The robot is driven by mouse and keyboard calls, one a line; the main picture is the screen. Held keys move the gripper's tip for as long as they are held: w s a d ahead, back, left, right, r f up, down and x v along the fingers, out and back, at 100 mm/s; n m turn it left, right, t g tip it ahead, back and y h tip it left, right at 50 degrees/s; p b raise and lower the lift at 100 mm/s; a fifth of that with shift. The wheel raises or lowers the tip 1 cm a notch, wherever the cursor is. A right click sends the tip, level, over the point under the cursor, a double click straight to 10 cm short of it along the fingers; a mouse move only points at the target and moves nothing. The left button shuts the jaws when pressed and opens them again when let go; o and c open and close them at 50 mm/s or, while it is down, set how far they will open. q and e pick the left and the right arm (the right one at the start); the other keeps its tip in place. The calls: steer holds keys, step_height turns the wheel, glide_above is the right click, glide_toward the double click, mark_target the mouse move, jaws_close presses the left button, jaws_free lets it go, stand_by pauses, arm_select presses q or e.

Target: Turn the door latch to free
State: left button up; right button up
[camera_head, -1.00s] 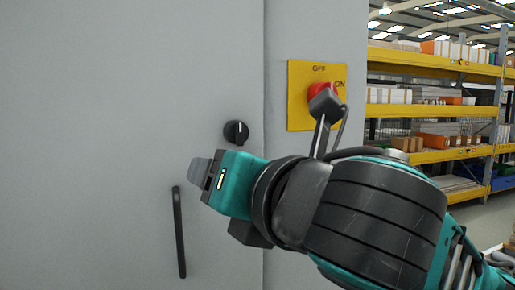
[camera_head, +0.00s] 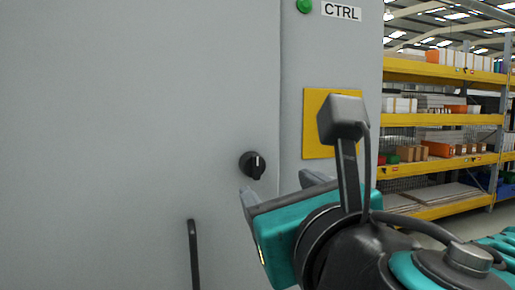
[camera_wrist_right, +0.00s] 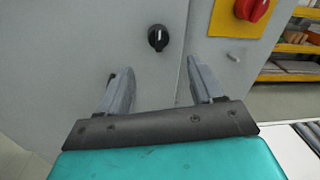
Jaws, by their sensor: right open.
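The door latch (camera_head: 252,164) is a round black knob with a white mark, on the grey cabinet door. Its mark looks about upright in the head view. It also shows in the right wrist view (camera_wrist_right: 158,38), ahead of the fingers and a little left of the middle of the gap. My right gripper (camera_head: 280,184) is just below and right of the latch, open and empty. In the wrist view its two fingers (camera_wrist_right: 158,88) stand wide apart and do not touch the latch. My left gripper is not in view.
A black vertical handle (camera_head: 194,255) is on the door, below left of the latch. A yellow plate (camera_head: 316,125) is right of the door seam, and its red rotary switch (camera_wrist_right: 253,8) shows in the wrist view. Shelving (camera_head: 440,119) stands behind at right.

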mark_target(257, 171)
steer(key=p+x, duration=0.3)
steer(key=x, duration=0.7)
steer(key=shift+w+a+f, duration=0.1)
steer(key=shift+w, duration=0.3)
steer(key=c, duration=1.1)
